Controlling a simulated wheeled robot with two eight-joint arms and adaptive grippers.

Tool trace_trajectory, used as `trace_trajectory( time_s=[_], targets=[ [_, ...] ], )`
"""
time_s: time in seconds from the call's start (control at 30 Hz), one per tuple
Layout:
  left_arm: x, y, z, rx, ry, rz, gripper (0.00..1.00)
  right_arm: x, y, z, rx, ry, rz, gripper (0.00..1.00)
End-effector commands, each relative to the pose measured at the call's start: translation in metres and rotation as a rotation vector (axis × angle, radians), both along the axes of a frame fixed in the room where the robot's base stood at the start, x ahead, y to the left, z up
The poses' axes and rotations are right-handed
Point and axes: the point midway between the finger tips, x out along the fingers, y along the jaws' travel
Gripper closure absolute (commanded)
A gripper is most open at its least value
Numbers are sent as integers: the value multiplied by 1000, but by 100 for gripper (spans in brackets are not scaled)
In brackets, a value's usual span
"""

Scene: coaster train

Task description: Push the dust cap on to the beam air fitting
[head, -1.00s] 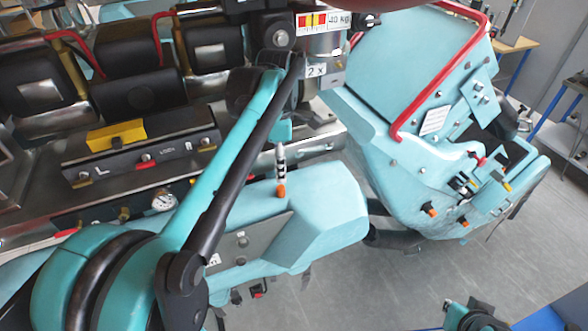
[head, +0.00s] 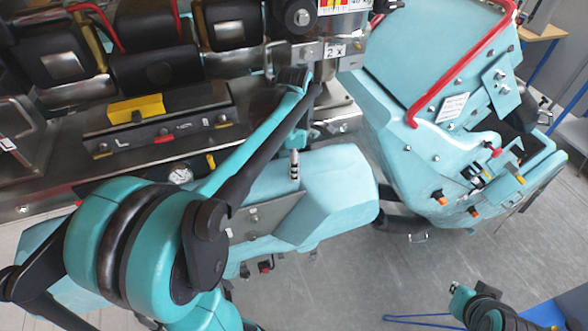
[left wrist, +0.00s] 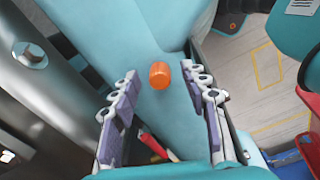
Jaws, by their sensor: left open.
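An orange cap-like piece (left wrist: 159,75) shows in the left wrist view, over the turquoise beam (left wrist: 165,28). My left gripper (left wrist: 160,90) is open, with one finger on each side of it and visible gaps between. In the head view a slim fitting (head: 294,165) with dark and pale bands stands at the turquoise beam (head: 340,195); I see no orange on it there. I cannot tell whether the orange piece sits on a fitting.
A turquoise seat (head: 430,110) with a red bar (head: 465,62) stands to the right. A metal rail panel with a yellow block (head: 135,106) lies at left. A gauge (head: 180,176) is near my arm. Grey floor (head: 330,285) is open in front of the beam.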

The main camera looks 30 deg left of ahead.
Motion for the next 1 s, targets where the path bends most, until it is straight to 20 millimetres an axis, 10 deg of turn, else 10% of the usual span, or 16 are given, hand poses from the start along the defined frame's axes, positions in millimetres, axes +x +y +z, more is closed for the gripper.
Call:
trace_trajectory(
  time_s=[0.2, 0.67, 1.0],
  targets=[
    [0, 0, 0, 0, 0, 0, 95, 0, 0, 0, 0, 0, 0, 100],
    [0, 0, 6, 0, 0, 0, 95, 0, 0, 4, 0, 0, 0, 100],
    [5, -11, 53, 0, 0, -6, 95, 0, 0, 38, 0, 0, 0, 100]
  ],
)
